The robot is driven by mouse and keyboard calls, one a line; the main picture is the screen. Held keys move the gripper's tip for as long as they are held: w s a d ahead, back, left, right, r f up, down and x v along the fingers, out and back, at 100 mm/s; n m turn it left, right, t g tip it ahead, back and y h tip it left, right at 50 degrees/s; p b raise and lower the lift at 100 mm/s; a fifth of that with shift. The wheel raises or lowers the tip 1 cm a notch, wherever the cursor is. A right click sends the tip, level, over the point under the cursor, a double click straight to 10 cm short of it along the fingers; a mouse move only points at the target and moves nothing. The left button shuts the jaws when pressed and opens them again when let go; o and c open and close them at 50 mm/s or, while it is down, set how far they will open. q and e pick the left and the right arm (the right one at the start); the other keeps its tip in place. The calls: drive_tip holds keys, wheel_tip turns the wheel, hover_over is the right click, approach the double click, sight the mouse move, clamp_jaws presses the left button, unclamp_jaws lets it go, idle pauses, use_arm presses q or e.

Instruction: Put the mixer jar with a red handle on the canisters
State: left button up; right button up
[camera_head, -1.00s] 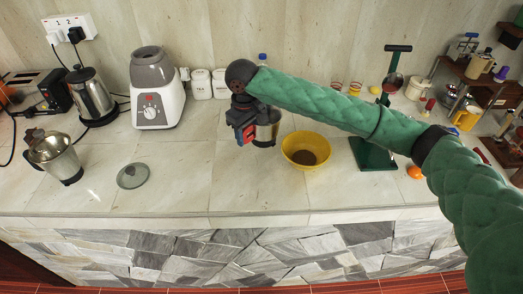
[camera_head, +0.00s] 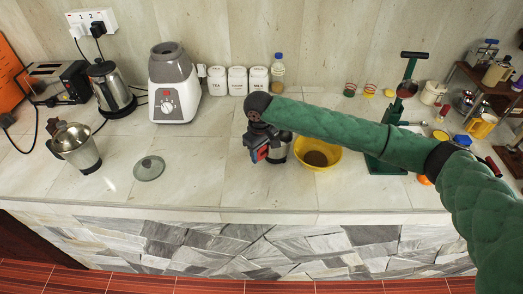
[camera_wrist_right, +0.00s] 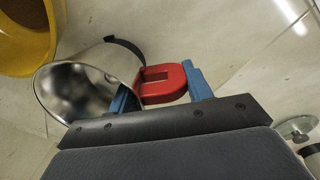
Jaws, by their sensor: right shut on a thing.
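The metal mixer jar with the red handle (camera_head: 280,150) is in my right gripper (camera_head: 260,153), left of the yellow bowl. In the right wrist view, the gripper's blue fingers (camera_wrist_right: 163,92) are shut on the red handle (camera_wrist_right: 165,80), and the shiny jar (camera_wrist_right: 75,88) is beside them. I cannot tell whether the jar touches the counter. Three white canisters (camera_head: 237,80) stand in a row against the back wall, behind the gripper, with nothing on their lids. My left gripper is not in view.
A yellow bowl (camera_head: 322,163) is close to the held jar. A blender base (camera_head: 174,88) and bottle (camera_head: 277,72) flank the canisters. Another metal jar (camera_head: 78,150) and a glass lid (camera_head: 149,168) are at left. A green press (camera_head: 385,160) stands right.

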drive_tip(key=o, duration=1.4)
drive_tip(key=shift+o, duration=0.2)
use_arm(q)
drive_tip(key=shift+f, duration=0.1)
use_arm(e)
drive_tip(key=shift+r, duration=0.2)
use_arm(q)
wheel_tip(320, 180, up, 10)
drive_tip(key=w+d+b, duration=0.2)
drive_tip(key=b, duration=0.2)
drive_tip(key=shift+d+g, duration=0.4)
use_arm(e)
wheel_tip(320, 180, up, 12)
drive_tip(key=shift+s+a+f, duration=0.15)
drive_tip(key=shift+s+a, duration=0.05)
